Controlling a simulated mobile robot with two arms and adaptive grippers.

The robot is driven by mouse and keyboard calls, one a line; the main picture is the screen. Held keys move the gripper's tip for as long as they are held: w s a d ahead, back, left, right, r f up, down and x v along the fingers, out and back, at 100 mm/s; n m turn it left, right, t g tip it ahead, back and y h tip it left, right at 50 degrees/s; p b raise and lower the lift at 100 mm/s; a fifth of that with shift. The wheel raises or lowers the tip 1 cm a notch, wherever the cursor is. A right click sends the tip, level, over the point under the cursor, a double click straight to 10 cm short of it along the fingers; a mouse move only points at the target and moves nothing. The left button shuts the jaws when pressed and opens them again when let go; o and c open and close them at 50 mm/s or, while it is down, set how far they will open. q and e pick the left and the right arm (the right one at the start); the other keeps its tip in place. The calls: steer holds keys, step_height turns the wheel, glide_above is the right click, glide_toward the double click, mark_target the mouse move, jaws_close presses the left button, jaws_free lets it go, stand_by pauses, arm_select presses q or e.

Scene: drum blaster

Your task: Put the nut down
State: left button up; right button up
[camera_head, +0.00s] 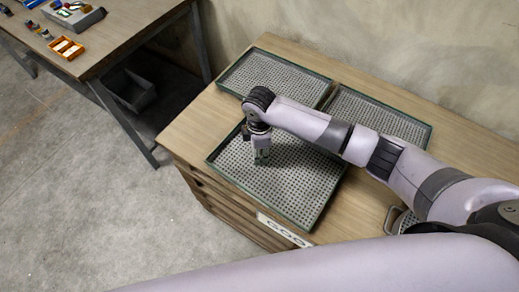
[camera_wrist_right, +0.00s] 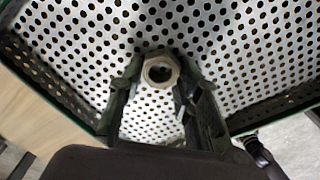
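The nut (camera_wrist_right: 161,70) is a grey metal hex ring with a dark hole, seen in the right wrist view between the fingertips of my right gripper (camera_wrist_right: 160,74). The fingers look closed against its two sides. In the head view my right gripper (camera_head: 262,158) points down over the front perforated tray (camera_head: 300,190), close to its surface; the nut is too small to make out there. Whether the nut touches the tray cannot be told. My left gripper is not in view.
Two more perforated trays with green rims, one at the back left (camera_head: 275,77) and one at the back right (camera_head: 385,115), lie on the wooden cabinet (camera_head: 190,125). A table (camera_head: 110,35) with an orange bin (camera_head: 66,48) stands at left. The front tray looks empty around my gripper.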

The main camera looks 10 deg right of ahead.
steer(key=o, duration=0.4)
step_height(320, 180, up, 12)
steer(key=shift+r, duration=0.2)
stand_by(0.4)
steer(key=shift+s+f, duration=0.1)
stand_by(0.4)
